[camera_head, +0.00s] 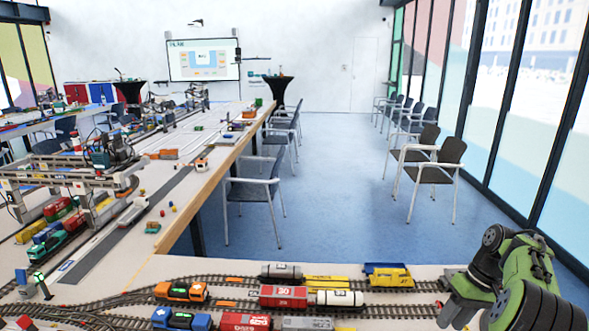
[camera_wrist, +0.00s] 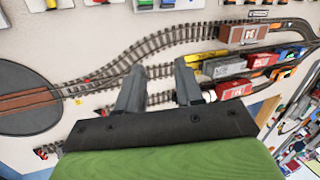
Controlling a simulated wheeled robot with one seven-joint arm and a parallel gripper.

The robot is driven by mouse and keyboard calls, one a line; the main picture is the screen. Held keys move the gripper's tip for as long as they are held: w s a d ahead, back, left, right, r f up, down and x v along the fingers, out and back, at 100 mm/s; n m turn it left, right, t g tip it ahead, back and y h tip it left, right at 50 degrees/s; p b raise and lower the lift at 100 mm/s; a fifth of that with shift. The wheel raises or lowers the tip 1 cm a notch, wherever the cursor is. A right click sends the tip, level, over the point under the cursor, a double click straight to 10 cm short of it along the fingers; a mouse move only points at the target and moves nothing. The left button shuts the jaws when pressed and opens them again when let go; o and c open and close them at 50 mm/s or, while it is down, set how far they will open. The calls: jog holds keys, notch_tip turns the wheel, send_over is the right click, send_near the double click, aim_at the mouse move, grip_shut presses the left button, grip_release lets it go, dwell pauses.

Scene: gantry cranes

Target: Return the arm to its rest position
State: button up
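My green and black arm (camera_head: 525,275) is bent at the lower right of the head view, over the near right end of the train table. My gripper (camera_wrist: 158,68) shows in the wrist view with its two grey fingers apart. Nothing is between them. The fingers point over model track and the table top. The fingertips cannot be made out clearly in the head view.
Model trains, including a red wagon (camera_head: 284,296) and a yellow wagon (camera_head: 390,278), stand on tracks left of my arm. A turntable (camera_wrist: 28,98) lies left in the wrist view. Chairs (camera_head: 437,165) stand beyond; the blue floor (camera_head: 335,200) between is clear.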

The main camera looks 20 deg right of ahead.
jog(key=w+a+r+n+h, duration=0.1)
jog(key=w+a+r+h, duration=0.15)
jog(key=a+r, duration=0.7)
jog(key=w+a+r+n+h, duration=0.1)
jog(key=w+a+r, duration=0.2)
jog(key=a, duration=1.3)
jog(key=s+a+f+n+t, duration=0.1)
jog(key=s+a+t, duration=0.3)
jog(key=s+a, duration=0.9)
jog(key=shift+s+f+n+t, duration=0.3)
jog(key=shift+s+f, duration=0.25)
jog(key=shift+s, duration=0.05)
